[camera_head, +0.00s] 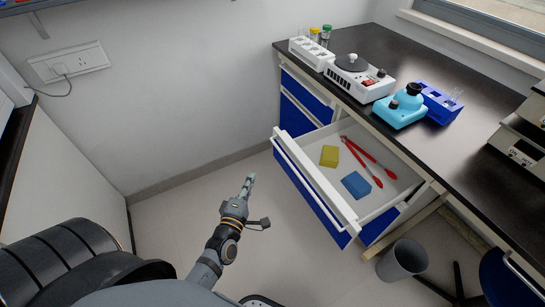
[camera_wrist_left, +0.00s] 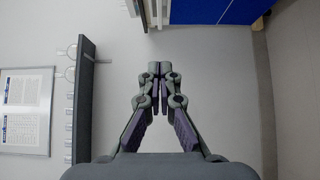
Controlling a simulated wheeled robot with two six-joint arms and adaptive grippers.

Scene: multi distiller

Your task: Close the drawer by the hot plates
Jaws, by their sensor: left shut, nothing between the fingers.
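The drawer (camera_head: 318,182) with a white body and blue front is pulled out from under the dark bench. It holds a yellow block (camera_head: 329,156), a blue block (camera_head: 356,185) and red tongs (camera_head: 362,160). On the bench above stand a white plate device (camera_head: 357,78) and a light blue device (camera_head: 400,108). My left gripper (camera_head: 250,180) is shut and empty, left of the drawer front and apart from it. Its closed fingers show in the left wrist view (camera_wrist_left: 160,72). A blue panel lies at the top of that view. My right gripper is not in view.
A white rack (camera_head: 312,54) and a blue rack (camera_head: 437,103) stand on the bench. A grey bin (camera_head: 402,260) stands on the floor right of the drawer. The floor between the wall and the drawer front is clear.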

